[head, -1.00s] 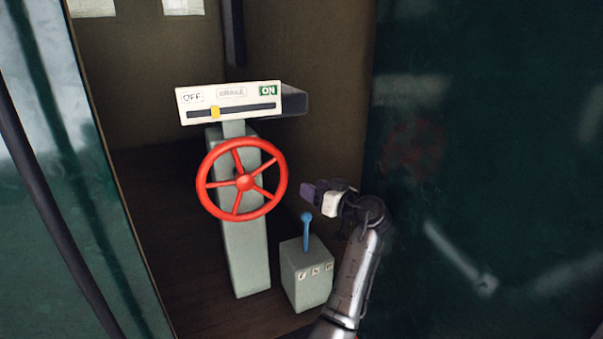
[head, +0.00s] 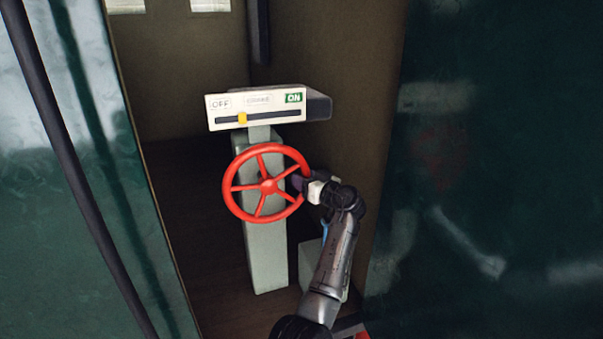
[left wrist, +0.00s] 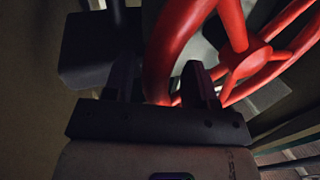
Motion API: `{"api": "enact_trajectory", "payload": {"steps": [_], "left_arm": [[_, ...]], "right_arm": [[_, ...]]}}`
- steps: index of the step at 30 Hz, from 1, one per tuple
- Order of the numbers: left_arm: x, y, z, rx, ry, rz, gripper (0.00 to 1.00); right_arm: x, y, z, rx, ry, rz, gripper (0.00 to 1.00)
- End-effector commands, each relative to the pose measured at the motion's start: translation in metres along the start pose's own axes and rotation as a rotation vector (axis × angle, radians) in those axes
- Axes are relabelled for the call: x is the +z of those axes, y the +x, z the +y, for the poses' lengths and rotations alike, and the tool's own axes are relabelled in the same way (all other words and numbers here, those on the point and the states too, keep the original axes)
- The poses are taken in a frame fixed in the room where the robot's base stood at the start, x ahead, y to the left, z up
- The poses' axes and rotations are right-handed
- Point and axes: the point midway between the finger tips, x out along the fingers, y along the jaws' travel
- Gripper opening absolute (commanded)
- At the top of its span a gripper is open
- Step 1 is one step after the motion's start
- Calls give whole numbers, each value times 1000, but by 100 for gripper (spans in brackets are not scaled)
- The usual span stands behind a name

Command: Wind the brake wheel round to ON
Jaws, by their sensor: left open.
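The red brake wheel (head: 268,186) stands upright on a grey-green pedestal (head: 268,259). Above it, the brake scale (head: 220,103) has OFF at left and ON in green at right. Its yellow pointer (head: 242,118) sits left of middle, nearer OFF. My left gripper (head: 298,184) is at the wheel's right rim. In the left wrist view its two fingers (left wrist: 161,85) are apart, with the red rim (left wrist: 178,35) passing between them; I cannot tell if either finger touches it. My right gripper is not in view.
A grey box (head: 309,258) with a blue lever stands right of the pedestal, mostly hidden behind my left arm. Dark green panels flank the opening at left (head: 60,200) and right (head: 500,200). A brown wall (head: 340,75) is close on the right.

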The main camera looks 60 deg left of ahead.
Motion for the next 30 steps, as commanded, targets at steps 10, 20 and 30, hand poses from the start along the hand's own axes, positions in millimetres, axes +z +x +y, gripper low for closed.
{"api": "enact_trajectory", "payload": {"steps": [10, 20, 30], "left_arm": [[0, 19, 0, 1, 0, -1, 52], [0, 19, 0, 1, 0, 0, 45], [0, 19, 0, 1, 0, 0, 12]], "right_arm": [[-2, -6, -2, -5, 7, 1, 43], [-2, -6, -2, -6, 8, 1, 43], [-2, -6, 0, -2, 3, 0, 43]]}}
